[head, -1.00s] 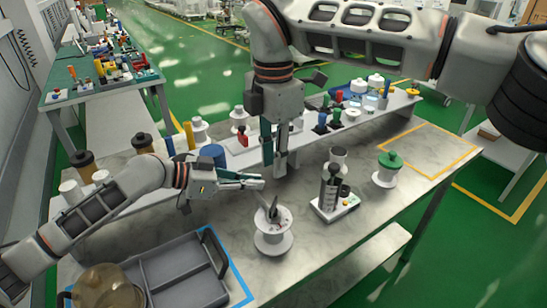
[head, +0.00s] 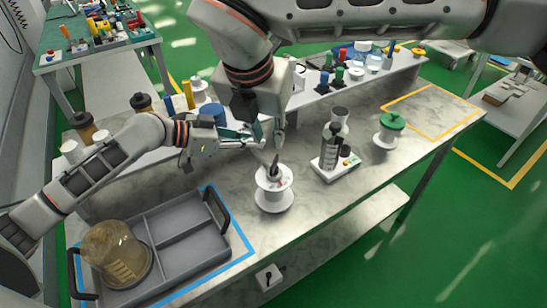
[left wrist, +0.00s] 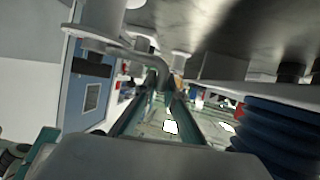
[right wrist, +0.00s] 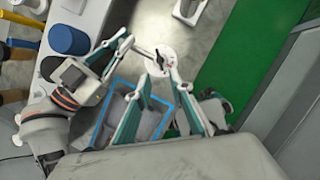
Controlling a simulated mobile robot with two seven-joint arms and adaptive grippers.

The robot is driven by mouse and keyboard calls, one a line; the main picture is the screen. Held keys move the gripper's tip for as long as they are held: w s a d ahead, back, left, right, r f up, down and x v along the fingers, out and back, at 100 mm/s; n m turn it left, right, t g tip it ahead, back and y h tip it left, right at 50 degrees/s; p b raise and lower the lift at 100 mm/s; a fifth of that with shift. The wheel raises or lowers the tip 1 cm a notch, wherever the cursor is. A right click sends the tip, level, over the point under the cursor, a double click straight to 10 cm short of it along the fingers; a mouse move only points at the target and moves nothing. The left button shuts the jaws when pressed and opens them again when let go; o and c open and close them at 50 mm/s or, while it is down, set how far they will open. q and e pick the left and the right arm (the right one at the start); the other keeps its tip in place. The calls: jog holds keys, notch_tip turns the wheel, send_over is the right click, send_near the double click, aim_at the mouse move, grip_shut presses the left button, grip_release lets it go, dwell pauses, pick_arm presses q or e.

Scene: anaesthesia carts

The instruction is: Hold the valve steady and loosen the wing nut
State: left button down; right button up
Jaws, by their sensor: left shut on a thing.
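The valve (head: 274,196) is a white spool-shaped body standing upright near the front edge of the marble-topped table. A dark wing nut (head: 274,166) sticks up from its top; both also show in the right wrist view, the valve (right wrist: 176,68) and the dark piece (right wrist: 159,58). My left gripper (head: 256,139) is shut on a grey bent bar at the valve, seen between its fingers in the left wrist view (left wrist: 146,54). My right gripper (right wrist: 158,74) is open just above the valve, its fingers apart with nothing between them. Its tips partly overlap the left gripper in the head view.
A grey divided tray (head: 180,240) with an amber dome (head: 115,252) stands front left. A white block with a grey cylinder (head: 331,165) and a green-topped spool (head: 390,130) stand to the right. A shelf with several small items runs behind. The table's right end is clear.

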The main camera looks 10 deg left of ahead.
aim_at(274, 162)
jog(key=shift+n, duration=0.3)
jog(key=x, duration=1.1)
jog(key=shift+w+a+f, duration=0.1)
jog(key=shift+f, duration=0.3)
grip_shut()
